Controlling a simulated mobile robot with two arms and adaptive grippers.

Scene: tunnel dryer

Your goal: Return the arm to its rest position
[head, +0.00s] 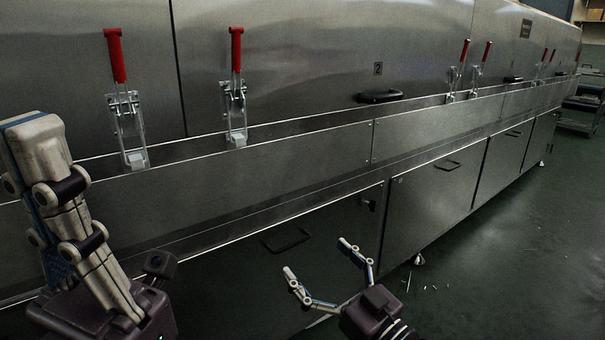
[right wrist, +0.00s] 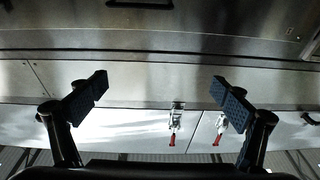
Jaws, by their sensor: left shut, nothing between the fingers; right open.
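My left gripper (head: 52,170) is large and close at the left edge of the head view, pointing up, with its fingers shut together and nothing between them. It stands in front of the dryer's panels and hides part of them. My right gripper (head: 318,260) is low in the middle of the head view, its fingers spread wide and empty, in front of the lower panels. In the right wrist view its two fingers (right wrist: 160,95) are far apart, with only the dryer's front beyond them. Neither gripper visibly holds anything.
The long steel tunnel dryer (head: 270,175) runs across the view. Toggle clamps with upright red handles, such as the left one (head: 115,55) and its neighbour (head: 236,50), stand along it. A black handle (head: 379,96) sticks out. The floor (head: 500,260) is open at right, with small scraps.

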